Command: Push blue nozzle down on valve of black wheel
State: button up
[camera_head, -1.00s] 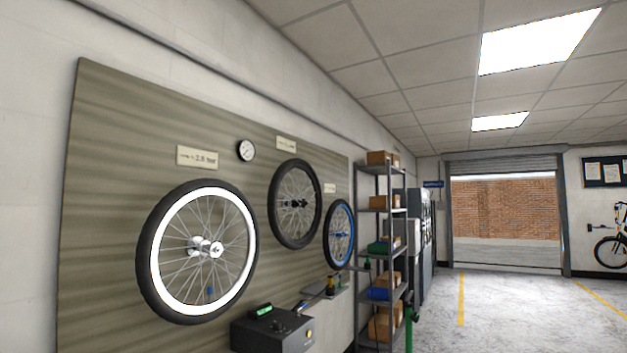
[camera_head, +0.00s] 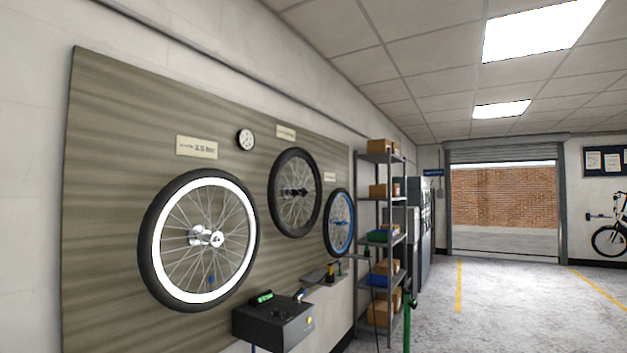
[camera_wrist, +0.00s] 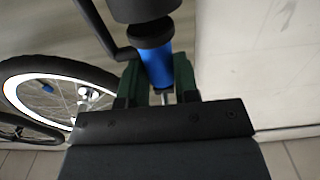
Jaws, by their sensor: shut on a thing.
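The blue nozzle (camera_wrist: 156,68) is between the green fingers of my gripper (camera_wrist: 157,82) in the wrist view. My gripper is shut on it. A black collar sits at the nozzle's upper end in that view, against a larger dark part. The black wheel (camera_head: 272,193) hangs in the middle of the wooden board in the head view, with a black rim and hub. Its valve cannot be made out. My gripper does not show in the head view.
A white-rimmed wheel (camera_head: 153,250) with a small blue piece at its lower spokes hangs left; a blue-rimmed wheel (camera_head: 328,225) hangs right. A black box (camera_head: 272,323) with a green display is below. A shelf (camera_head: 382,246) stands right of the board. Floor is clear at right.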

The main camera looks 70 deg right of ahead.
jog(key=s+a, duration=0.1)
jog(key=s, duration=0.9)
jog(key=shift+s+a, duration=0.25)
jog(key=shift+s, duration=0.15)
